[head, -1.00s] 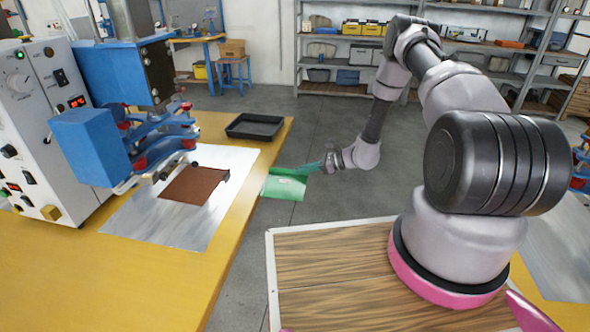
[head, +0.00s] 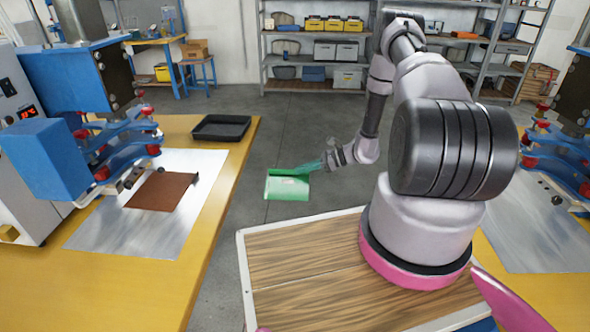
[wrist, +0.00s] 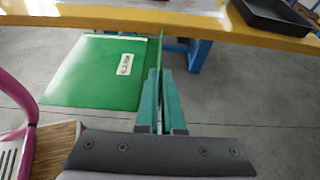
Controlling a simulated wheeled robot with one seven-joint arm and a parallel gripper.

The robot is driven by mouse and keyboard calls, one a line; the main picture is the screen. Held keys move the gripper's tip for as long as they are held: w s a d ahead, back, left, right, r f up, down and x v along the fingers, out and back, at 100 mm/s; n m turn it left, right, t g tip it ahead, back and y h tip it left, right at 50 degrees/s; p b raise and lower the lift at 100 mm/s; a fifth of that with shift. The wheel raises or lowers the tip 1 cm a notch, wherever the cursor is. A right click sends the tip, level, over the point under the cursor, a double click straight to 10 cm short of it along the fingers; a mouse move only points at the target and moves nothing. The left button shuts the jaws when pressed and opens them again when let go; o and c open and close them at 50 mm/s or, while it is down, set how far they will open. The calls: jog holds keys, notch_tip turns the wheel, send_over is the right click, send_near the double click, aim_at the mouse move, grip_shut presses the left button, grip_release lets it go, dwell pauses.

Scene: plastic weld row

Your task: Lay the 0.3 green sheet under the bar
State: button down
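My gripper (head: 310,167) is shut on the green sheet (head: 287,187) at the sheet's edge. The sheet hangs over the floor between the left bench and my base. In the wrist view the teal fingers (wrist: 160,95) pinch the sheet's right edge, and the sheet (wrist: 95,75) spreads to their left. It carries a white label (wrist: 124,64), its writing too small to read surely. The blue welding press (head: 112,140) with red knobs stands on the left bench, its bar (head: 125,182) low over a metal plate (head: 180,215). A brown sheet (head: 162,191) lies on that plate, partly beneath the bar.
The yellow bench (head: 190,255) runs along the left, with a black tray (head: 221,127) at its far end. A second press (head: 555,160) and plate stand at right. A wood-topped platform (head: 310,275) lies in front. Shelves (head: 330,62) line the back. Floor between is clear.

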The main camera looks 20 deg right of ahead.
jog(key=shift+s+d, duration=0.15)
jog(key=shift+d, duration=0.25)
jog(key=w+d+r+m+t+h, duration=0.1)
jog(key=r+m+t+h, duration=0.3)
jog(key=r, duration=1.3)
jog(key=w+d+r+m+t+h, duration=0.1)
jog(key=r+m+t+h, duration=0.3)
jog(key=r, duration=1.3)
jog(key=w+m, duration=0.1)
jog(key=m, duration=0.2)
jog(key=shift+w+d+t+h, duration=0.3)
jog(key=shift+w+d+h, duration=0.05)
jog(key=shift+h, duration=0.05)
jog(key=shift+f, duration=0.1)
